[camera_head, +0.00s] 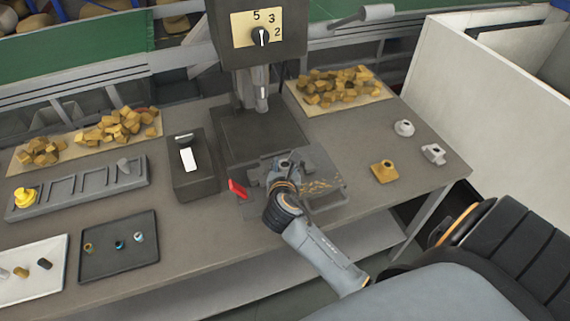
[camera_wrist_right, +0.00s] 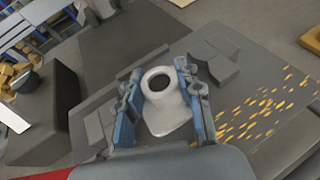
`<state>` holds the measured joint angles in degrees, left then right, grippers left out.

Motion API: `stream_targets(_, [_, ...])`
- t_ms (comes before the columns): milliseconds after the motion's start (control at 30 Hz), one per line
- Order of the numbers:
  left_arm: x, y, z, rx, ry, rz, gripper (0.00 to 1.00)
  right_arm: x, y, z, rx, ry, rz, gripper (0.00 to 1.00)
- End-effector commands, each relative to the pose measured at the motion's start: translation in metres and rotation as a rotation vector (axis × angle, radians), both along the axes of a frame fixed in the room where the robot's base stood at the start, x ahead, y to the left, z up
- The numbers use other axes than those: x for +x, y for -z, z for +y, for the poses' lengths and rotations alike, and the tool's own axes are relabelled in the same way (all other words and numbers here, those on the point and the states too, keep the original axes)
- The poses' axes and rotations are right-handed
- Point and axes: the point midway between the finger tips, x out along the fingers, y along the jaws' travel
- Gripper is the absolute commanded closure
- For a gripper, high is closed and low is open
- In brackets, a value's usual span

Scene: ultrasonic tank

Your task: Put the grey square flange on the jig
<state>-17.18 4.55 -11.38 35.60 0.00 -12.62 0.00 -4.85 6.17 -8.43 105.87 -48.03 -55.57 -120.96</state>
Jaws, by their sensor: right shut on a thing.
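My right gripper (camera_head: 284,178) is over the grey jig (camera_head: 316,161) in front of the drill press. In the right wrist view the gripper (camera_wrist_right: 166,100) is shut on a light grey flange (camera_wrist_right: 168,122), with blue-backed fingers on both sides of its round collar. The flange has a wide base with rounded corners; its far side is partly hidden. The jig's stepped block (camera_wrist_right: 214,62) is just beyond the right finger. I cannot tell whether the flange touches the jig. My left gripper is not in view.
A yellow flange (camera_head: 384,172) and two grey parts (camera_head: 404,127) (camera_head: 433,153) stand at the right. A red handle (camera_head: 237,188) is beside the jig. A dark switch box (camera_head: 190,168) stands left. Yellow chips lie on the jig's right side.

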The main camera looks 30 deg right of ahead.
Motion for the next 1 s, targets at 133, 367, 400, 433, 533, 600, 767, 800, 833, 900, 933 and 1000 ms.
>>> stream_targets(133, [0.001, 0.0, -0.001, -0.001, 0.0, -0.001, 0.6, 0.0, 0.001, 0.0, 0.0, 0.0, 0.0, 0.44])
stream_targets(367, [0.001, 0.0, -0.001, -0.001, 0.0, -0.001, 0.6, 0.0, 0.001, 0.0, -0.001, 0.0, 0.001, 0.42])
stream_targets(400, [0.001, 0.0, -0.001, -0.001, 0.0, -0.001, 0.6, 0.0, 0.001, 0.0, -0.001, 0.0, 0.001, 0.42])
stream_targets(433, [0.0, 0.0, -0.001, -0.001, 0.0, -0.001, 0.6, 0.0, 0.001, 0.0, 0.0, 0.0, 0.0, 0.42])
stream_targets(533, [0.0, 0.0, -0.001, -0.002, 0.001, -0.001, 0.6, -0.002, -0.002, 0.001, 0.0, 0.0, 0.001, 0.42])
stream_targets(600, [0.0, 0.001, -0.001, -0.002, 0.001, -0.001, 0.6, -0.008, -0.004, 0.006, 0.0, -0.001, 0.001, 0.42])
stream_targets(767, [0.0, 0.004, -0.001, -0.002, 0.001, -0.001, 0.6, -0.031, -0.015, 0.023, 0.002, -0.001, 0.0, 0.42])
stream_targets(800, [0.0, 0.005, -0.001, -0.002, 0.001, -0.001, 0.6, -0.038, -0.019, 0.028, 0.002, -0.003, 0.0, 0.42])
stream_targets(833, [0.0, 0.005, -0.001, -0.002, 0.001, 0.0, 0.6, -0.043, -0.021, 0.031, 0.002, -0.002, 0.001, 0.42])
stream_targets(900, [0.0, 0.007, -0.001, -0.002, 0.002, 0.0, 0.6, -0.054, -0.027, 0.04, 0.003, -0.002, 0.0, 0.42])
stream_targets(933, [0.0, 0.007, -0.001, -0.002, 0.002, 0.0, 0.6, -0.059, -0.03, 0.043, 0.002, -0.002, 0.001, 0.42])
stream_targets(1000, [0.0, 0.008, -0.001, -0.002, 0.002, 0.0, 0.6, -0.069, -0.035, 0.05, 0.002, -0.001, 0.0, 0.42])
